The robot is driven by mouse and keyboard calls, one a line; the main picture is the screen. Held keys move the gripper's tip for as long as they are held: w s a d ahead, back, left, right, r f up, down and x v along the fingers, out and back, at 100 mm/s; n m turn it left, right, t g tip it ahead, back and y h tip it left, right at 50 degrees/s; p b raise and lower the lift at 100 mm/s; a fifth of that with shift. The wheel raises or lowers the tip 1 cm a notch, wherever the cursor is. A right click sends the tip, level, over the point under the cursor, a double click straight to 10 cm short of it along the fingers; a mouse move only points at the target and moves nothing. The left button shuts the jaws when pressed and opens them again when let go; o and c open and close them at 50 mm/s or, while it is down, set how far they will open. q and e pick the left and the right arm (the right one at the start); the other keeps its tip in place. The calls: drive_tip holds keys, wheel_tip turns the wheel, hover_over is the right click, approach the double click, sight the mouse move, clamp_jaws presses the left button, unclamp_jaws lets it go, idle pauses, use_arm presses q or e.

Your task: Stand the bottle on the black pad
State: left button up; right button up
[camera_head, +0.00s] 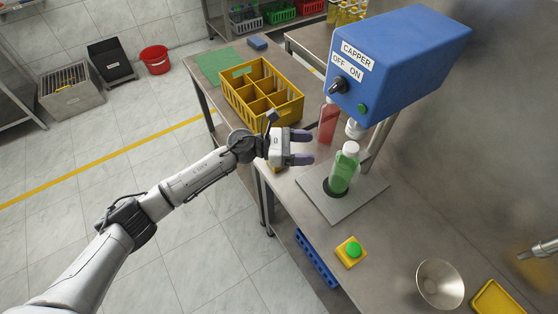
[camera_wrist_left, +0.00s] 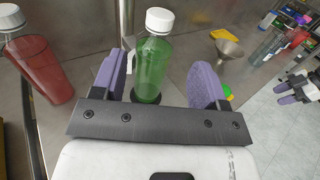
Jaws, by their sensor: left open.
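The green bottle (camera_head: 342,172) with a white cap stands upright on the round black pad (camera_head: 328,186), on a grey plate below the blue capper. My left gripper (camera_head: 303,147) is open and empty, left of the bottle and apart from it, its purple fingers pointing toward the capper side. In the left wrist view the bottle (camera_wrist_left: 152,65) shows beyond the open fingers, between them, with the dark pad (camera_wrist_left: 146,97) under its base. My right gripper (camera_wrist_left: 289,93) shows small at the right of the left wrist view, its fingers apart.
A red bottle (camera_head: 327,121) stands behind my left gripper, close to the capper (camera_head: 400,60). A yellow divided crate (camera_head: 262,92) stands at the back left of the table. A yellow box with a green button (camera_head: 352,251), a metal funnel (camera_head: 440,283) and a yellow tray (camera_head: 497,298) lie in front.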

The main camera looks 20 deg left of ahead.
use_arm(q)
drive_tip(key=s+a+f+m+t+y, duration=0.1)
drive_tip(key=s+a+f+m+y, duration=0.2)
drive_tip(key=s+f+m+y, duration=0.5)
drive_tip(key=s+a+f+m+y, duration=0.3)
drive_tip(key=s+m, duration=0.7)
drive_tip(key=m, duration=0.1)
drive_tip(key=s+a+f+m+t+y, duration=0.1)
drive_tip(key=s+a+f+m+y, duration=0.2)
drive_tip(key=s+f+m+y, duration=0.5)
drive_tip(key=s+a+n+g+h, duration=0.1)
drive_tip(key=s+g, duration=0.3)
drive_tip(key=s, duration=0.9)
drive_tip(key=shift+s+a+r+n+g+h, duration=0.2)
drive_tip(key=shift+a+r+n+g+h, duration=0.15)
drive_tip(key=shift+n+h, duration=0.45)
